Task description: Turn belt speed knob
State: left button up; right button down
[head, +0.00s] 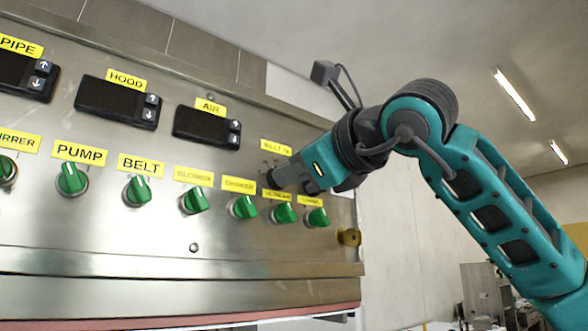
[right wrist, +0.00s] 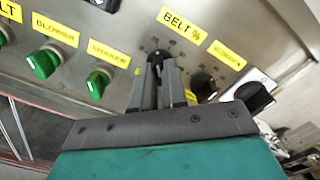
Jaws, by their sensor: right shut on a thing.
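The belt speed knob (right wrist: 156,56) is a small black dial under the yellow BELT % label (right wrist: 181,25) in the right wrist view. My right gripper (right wrist: 160,75) is shut on the knob, its two grey fingers on either side of it, hiding much of it. In the head view my right gripper (head: 273,181) reaches the panel from the right, just below the BELT % label (head: 276,147). The knob itself is hidden there by the gripper. My left gripper is in neither view.
The steel control panel (head: 120,237) carries a row of green switches, including the BELT switch (head: 137,191), close below my gripper. Another black knob (right wrist: 204,86) sits right of the fingers in the wrist view. Dark displays (head: 118,102) line the upper panel. Space right of the panel looks open.

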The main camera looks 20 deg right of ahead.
jog(key=c, duration=1.2)
grip_release()
jog(key=shift+o, duration=0.2)
jog(key=b+v, duration=0.2)
jog(key=v, duration=1.1)
jog(key=shift+b, duration=0.3)
